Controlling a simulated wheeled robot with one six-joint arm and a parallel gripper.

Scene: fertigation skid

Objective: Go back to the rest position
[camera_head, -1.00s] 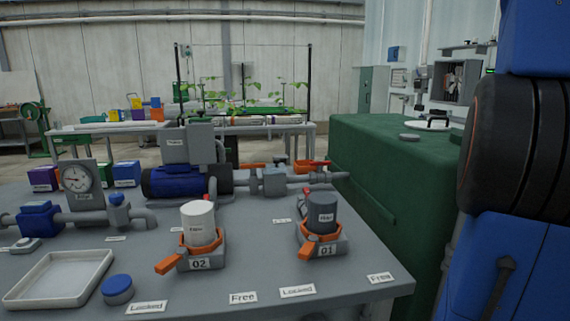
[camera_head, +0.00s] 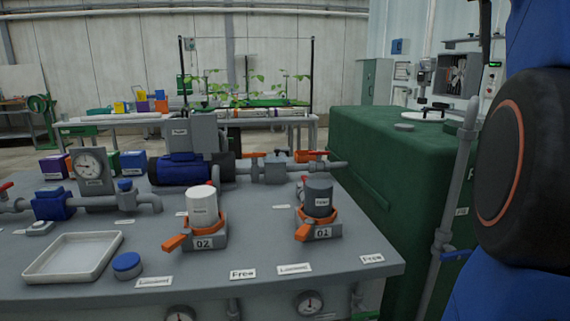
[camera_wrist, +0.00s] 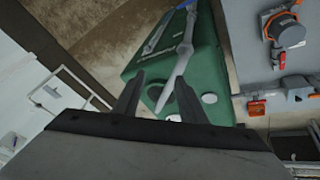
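My gripper (camera_wrist: 160,95) shows in the wrist view with its two dark fingers apart and nothing between them. It is in the air, over the side of the green tank (camera_wrist: 205,62). In the head view only my blue arm links show at the right edge, and the gripper is out of frame. The grey skid table (camera_head: 210,268) carries a white canister (camera_head: 202,203) in the holder marked 02 and a dark grey canister (camera_head: 319,195) in the holder marked 01. Both holders have orange levers.
A white tray (camera_head: 45,270) and a blue cap (camera_head: 127,264) lie at the table's left front. The pump (camera_head: 182,170), gauge (camera_head: 91,165) and pipes line its back. The green tank (camera_head: 410,165) stands right of the table, with a grey pipe (camera_head: 455,180) in front.

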